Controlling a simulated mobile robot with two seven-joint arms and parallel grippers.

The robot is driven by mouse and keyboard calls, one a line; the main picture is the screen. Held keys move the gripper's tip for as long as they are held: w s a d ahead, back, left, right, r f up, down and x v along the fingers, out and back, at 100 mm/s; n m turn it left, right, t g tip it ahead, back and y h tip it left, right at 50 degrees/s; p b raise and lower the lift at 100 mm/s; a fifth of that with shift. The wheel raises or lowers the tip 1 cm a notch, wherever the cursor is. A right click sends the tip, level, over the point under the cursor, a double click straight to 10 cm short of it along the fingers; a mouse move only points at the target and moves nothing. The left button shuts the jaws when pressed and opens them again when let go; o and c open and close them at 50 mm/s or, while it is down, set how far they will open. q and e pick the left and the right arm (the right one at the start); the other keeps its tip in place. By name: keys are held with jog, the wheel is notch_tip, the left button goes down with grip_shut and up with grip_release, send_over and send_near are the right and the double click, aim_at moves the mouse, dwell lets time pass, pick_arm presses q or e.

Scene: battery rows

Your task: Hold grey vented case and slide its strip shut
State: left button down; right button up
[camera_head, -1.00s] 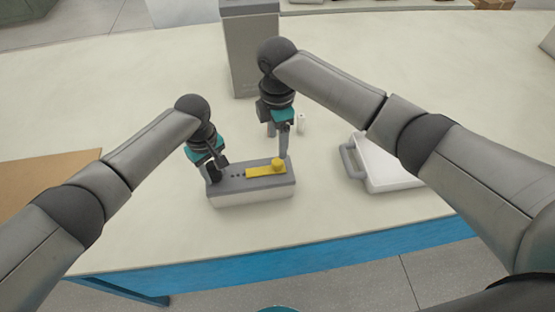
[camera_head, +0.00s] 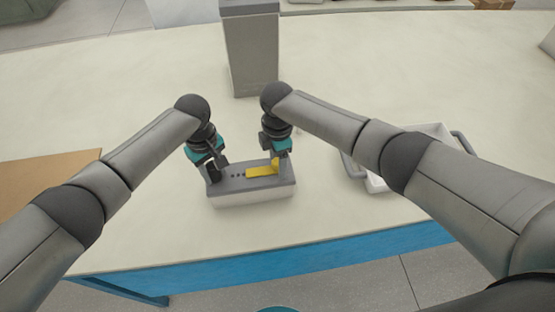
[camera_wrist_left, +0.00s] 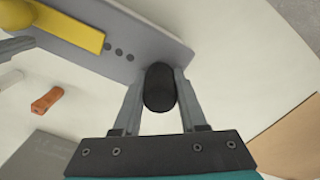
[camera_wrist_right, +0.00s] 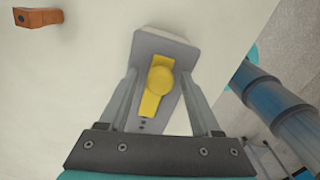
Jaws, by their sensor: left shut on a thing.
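The grey vented case (camera_head: 250,196) stands on the table, with a white lower body and grey top. Its yellow strip (camera_head: 260,172) covers the right part of the top, with several dark vent holes showing left of it. A yellow knob (camera_wrist_right: 160,79) rises from the strip. My left gripper (camera_wrist_left: 160,88) is shut on a black knob (camera_wrist_left: 159,92) at the case's left end; it also shows in the head view (camera_head: 213,172). My right gripper (camera_wrist_right: 160,78) is open, its fingers on either side of the yellow knob, with visible gaps; in the head view it (camera_head: 279,163) is over the strip's right end.
A tall grey container (camera_head: 252,55) stands behind the case. A white tray with grey handles (camera_head: 376,183) lies to the right, partly behind my right arm. An orange piece (camera_wrist_left: 47,100) lies behind the case. A brown board (camera_head: 45,180) is at the left. The table's blue front edge is near.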

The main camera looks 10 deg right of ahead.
grip_shut()
dwell(0.3)
dwell(0.9)
